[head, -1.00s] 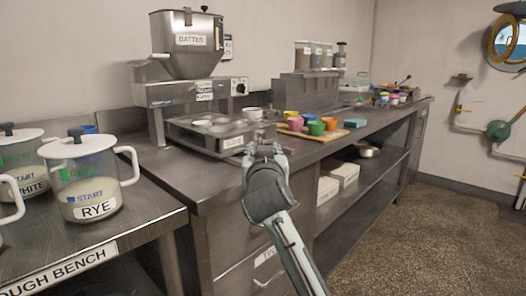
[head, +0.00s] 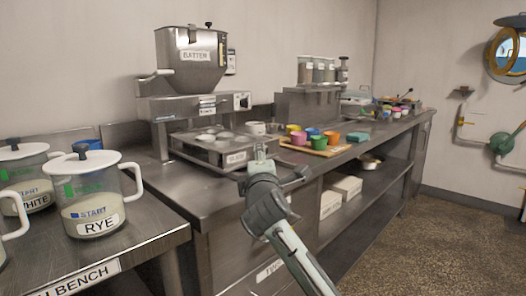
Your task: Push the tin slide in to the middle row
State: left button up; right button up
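The tin slide (head: 207,153) is a flat metal tray with round cups and a small label on its front edge. It sits under the batter machine (head: 190,60) on the steel counter, with its front end sticking out toward me. My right gripper (head: 262,154) is at the slide's front right corner, close to the label. I cannot tell if it touches. Its fingers are small and partly hidden by its own body, so open or shut is unclear. My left gripper is not in view. Row marks on the slide cannot be read.
Several coloured cups stand on a wooden board (head: 318,149) to the right. Lidded jugs, one labelled RYE (head: 92,195), stand on the bench at left. White boxes (head: 346,187) lie on the lower shelf.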

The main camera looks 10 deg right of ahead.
jog(key=n, duration=0.7)
jog(key=shift+w+d, duration=0.15)
jog(key=shift+w, duration=0.25)
jog(key=n, duration=0.3)
jog(key=shift+w, duration=0.2)
jog(key=n, duration=0.2)
jog(key=shift+w+d+n, duration=0.1)
jog(key=shift+d+n, duration=0.1)
jog(key=shift+n, duration=0.2)
jog(key=n, duration=0.3)
jog(key=shift+w+d+f+n, duration=0.1)
jog(key=shift+w+n, duration=0.2)
jog(key=w, duration=0.5)
jog(key=w+d, duration=0.1)
jog(key=w, duration=0.1)
jog(key=shift+w+p, duration=0.25)
jog(key=shift+p, duration=0.05)
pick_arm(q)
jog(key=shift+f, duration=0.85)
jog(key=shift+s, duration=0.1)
pick_arm(e)
jog(key=shift+c, duration=0.4)
jog(key=c, duration=0.5)
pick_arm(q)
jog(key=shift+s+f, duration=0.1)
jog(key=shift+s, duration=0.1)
pick_arm(e)
grip_shut()
